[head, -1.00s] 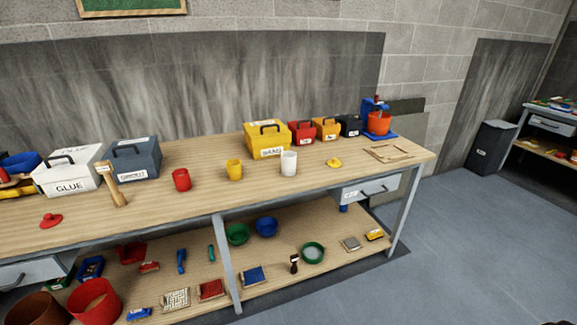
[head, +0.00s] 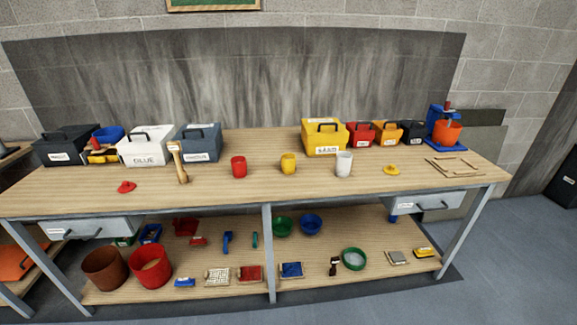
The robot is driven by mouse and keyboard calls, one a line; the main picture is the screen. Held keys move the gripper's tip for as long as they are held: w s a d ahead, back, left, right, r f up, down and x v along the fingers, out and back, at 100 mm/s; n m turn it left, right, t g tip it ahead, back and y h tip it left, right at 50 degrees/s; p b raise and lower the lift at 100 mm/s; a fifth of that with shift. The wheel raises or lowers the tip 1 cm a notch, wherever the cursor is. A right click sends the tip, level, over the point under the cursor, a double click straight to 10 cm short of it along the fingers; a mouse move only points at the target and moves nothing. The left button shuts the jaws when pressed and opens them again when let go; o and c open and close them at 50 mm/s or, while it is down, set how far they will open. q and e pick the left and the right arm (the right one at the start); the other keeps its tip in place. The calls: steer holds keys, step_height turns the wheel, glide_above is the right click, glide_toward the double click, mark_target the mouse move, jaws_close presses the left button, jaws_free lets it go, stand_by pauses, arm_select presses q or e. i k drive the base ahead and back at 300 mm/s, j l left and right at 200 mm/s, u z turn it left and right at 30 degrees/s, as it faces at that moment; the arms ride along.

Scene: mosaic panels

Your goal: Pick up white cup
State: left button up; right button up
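The white cup (head: 344,164) stands upright on the wooden workbench (head: 215,190), right of the middle. A yellow cup (head: 288,164) stands to its left, and a red cup (head: 238,167) stands further left. The yellow box labelled as sand (head: 324,137) sits just behind the white cup. Neither of my grippers shows in the head view.
Boxes line the back of the bench, including the white glue box (head: 146,147). A wooden-handled tool (head: 178,163) and a red lid (head: 126,187) are at left. A yellow lid (head: 391,169) and wooden frame (head: 453,167) are at right. The lower shelf (head: 215,256) holds several tools and buckets.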

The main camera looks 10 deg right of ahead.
mark_target(344, 161)
steer(key=i+j+z, duration=0.3)
steer(key=j, duration=0.3)
steer(key=i+j+z, duration=0.15)
steer(key=i+j, duration=0.15)
steer(key=i+j+z, duration=0.15)
steer(key=j, duration=0.25)
steer(key=i+j+z, duration=0.1)
steer(key=j, duration=0.3)
steer(key=i+j+z, duration=0.15)
steer(key=j, duration=0.25)
steer(key=i+j+z, duration=0.15)
steer(key=j, duration=0.25)
